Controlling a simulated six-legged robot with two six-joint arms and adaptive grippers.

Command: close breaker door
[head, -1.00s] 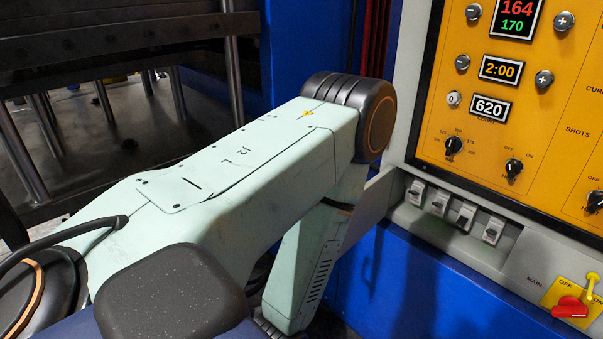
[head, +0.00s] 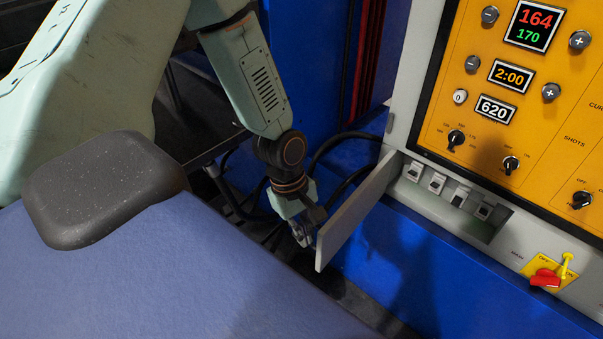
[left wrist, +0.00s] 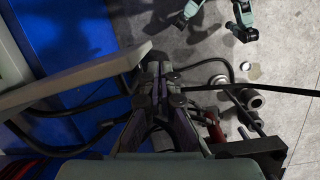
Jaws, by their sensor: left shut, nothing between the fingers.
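The breaker door (head: 357,211) is a grey flap that stands open, swung out from the left end of the breaker recess in the head view. The breakers (head: 437,184) sit uncovered in a row in that recess. My left gripper (head: 306,236) is shut and empty, close beside the outer left face of the door near its free end. In the left wrist view the door (left wrist: 75,83) comes in from the left, and its end lies next to my fingers (left wrist: 160,75). I cannot tell whether they touch it. My right gripper is not seen in the head view.
The orange control panel (head: 520,110) is above the breakers. A red main switch (head: 545,278) on a yellow plate is to their lower right. Black cables (head: 340,148) hang behind my left gripper. The blue machine side (head: 420,270) is below the recess.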

